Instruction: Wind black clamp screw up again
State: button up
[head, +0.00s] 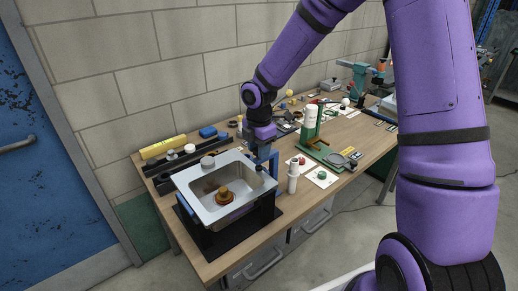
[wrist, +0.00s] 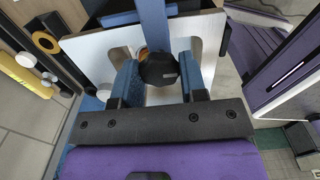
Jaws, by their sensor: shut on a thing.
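The black clamp screw (wrist: 158,69) shows its round dark knob in the wrist view, between the two blue fingers of my gripper (wrist: 159,78). The fingers sit on either side of the knob and are shut on it. A blue clamp bar (wrist: 153,22) runs just beyond the knob. In the head view my gripper (head: 262,146) is at the right rear corner of the steel sink (head: 197,207), over a blue clamp (head: 273,163). The knob itself is hard to make out there. The screw's thread is hidden.
A brown round fitting (head: 224,197) sits in the sink basin. A white bottle (head: 293,178) stands right of the sink, near a green stand (head: 318,148). A yellow bar (head: 163,147) lies at the back left. The wooden bench (head: 240,246) has bare strips at its front edge.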

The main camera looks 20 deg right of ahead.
jog(key=n, duration=0.3)
jog(key=shift+s+f+n, duration=0.2)
jog(key=shift+f+n, duration=0.05)
jog(key=shift+n, duration=0.15)
jog(key=n, duration=0.3)
jog(key=shift+n, duration=0.3)
jog(key=n, duration=0.4)
jog(key=shift+w+r, duration=0.1)
jog(key=shift+w, duration=0.05)
jog(key=shift+w+r+n, duration=0.1)
jog(key=shift+n, duration=1.5)
jog(key=o, duration=0.9)
jog(key=shift+o, duration=0.2)
jog(key=shift+r, duration=0.1)
notch_tip(320, 180, up, 11)
jog(key=shift+f, duration=0.2)
